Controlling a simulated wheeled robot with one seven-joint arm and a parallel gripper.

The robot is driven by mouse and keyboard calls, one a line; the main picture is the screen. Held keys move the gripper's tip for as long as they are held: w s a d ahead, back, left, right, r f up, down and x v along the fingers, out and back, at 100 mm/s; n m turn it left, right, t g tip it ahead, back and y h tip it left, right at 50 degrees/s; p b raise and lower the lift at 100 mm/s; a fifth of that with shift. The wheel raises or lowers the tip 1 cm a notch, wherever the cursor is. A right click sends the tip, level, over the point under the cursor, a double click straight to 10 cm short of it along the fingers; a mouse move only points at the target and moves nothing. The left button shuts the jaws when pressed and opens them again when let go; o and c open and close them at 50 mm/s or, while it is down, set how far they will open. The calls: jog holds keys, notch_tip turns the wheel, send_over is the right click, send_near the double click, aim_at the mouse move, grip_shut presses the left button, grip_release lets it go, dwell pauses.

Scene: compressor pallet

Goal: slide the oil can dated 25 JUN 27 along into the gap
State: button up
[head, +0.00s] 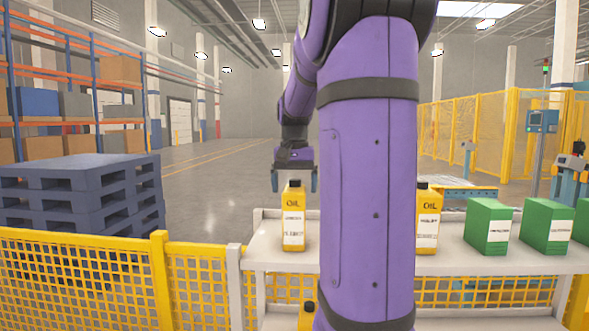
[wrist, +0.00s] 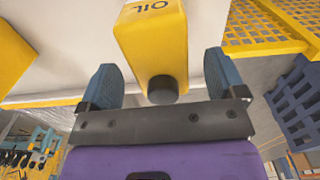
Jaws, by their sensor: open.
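A yellow oil can (head: 293,229) with a black cap and white label stands upright on the white shelf (head: 450,258), left of my arm. A second oil can (head: 428,205) stands right of my arm, partly hidden by it. Both labels are too small to read for a date. My gripper (head: 294,181) is open at the top of the left can, pointing down. In the wrist view its fingers (wrist: 160,78) are either side of that can (wrist: 155,45), apart from it. Another yellow can (wrist: 25,55) shows at the left there. My arm hides the shelf between the cans.
Green boxes (head: 488,228) stand on the shelf to the right. Another yellow can (head: 306,318) shows lower down, mostly cut off. A yellow mesh fence (head: 85,265) and stacked dark blue pallets (head: 80,190) are at the left. Bare shelf lies left of the left can.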

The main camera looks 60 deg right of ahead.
jog(key=shift+f, duration=0.75)
